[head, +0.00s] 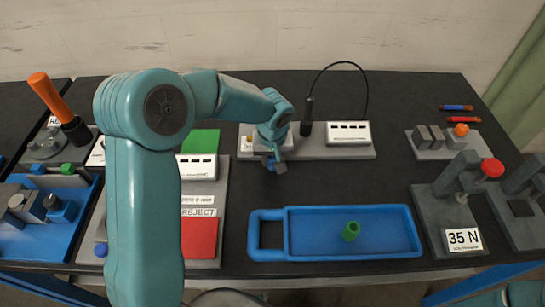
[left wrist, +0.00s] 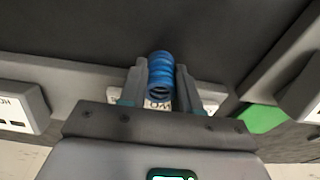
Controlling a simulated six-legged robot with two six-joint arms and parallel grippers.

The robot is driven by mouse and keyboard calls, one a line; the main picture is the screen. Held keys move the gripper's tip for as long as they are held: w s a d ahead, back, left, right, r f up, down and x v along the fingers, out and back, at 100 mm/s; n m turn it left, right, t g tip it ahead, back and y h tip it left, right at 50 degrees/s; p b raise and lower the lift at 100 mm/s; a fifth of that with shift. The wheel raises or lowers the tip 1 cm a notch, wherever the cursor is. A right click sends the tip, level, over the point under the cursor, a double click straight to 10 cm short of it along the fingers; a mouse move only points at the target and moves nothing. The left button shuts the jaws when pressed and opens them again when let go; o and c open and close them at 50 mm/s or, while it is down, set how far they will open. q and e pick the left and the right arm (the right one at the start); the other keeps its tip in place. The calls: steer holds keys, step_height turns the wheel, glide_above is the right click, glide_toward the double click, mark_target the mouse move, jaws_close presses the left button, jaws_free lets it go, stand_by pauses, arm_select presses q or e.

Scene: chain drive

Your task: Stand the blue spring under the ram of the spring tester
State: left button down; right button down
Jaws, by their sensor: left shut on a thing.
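The blue spring (left wrist: 161,75) is held between the two fingers of my left gripper (left wrist: 160,88) in the left wrist view. In the head view my left gripper (head: 273,163) is above the black bench, in front of the grey plate with white boxes. The spring is mostly hidden there. A grey press-like stand with a red knob and a "35 N" label (head: 460,205), which looks like the spring tester, stands at the right, well away from the gripper. My right gripper is not in view.
A blue tray (head: 268,240) with a green ring-like part (head: 351,231) lies in front. Another grey stand (head: 522,205) is at the far right. A grey block holder (head: 447,143) stands behind the tester. A board with green and red pads (head: 200,236) is left. Bare bench lies between gripper and tester.

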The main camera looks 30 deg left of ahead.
arm_select(q)
steer(key=shift+f, duration=0.2)
steer(key=c, duration=0.8)
jaws_free()
steer(key=shift+w, duration=0.1)
steer(key=shift+r, duration=0.1)
